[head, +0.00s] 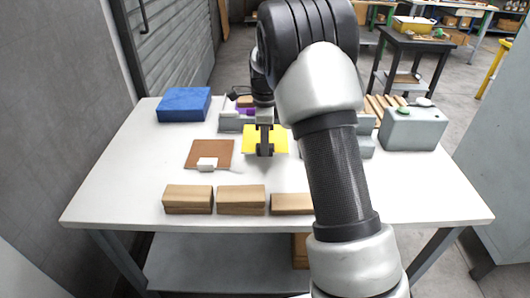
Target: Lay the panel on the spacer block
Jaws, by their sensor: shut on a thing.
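A flat yellow panel (280,140) is at the middle of the table, at my gripper (265,151). The gripper points down and is shut on the panel; the fingers cover its centre. I cannot tell whether the panel touches anything beneath it. The spacer block cannot be told for certain. Candidates are the wooden blocks along the front: a left one (188,199), a middle one (241,200) and a lower right one (291,204) partly hidden by my arm. A small purple piece (245,111) shows behind the panel, partly hidden.
A brown square plate (212,150) with a small white block (207,163) lies left of the panel. A blue box (184,105) is at the back left. Grey fixtures (229,123) stand behind. A grey box (412,130) is at the back right.

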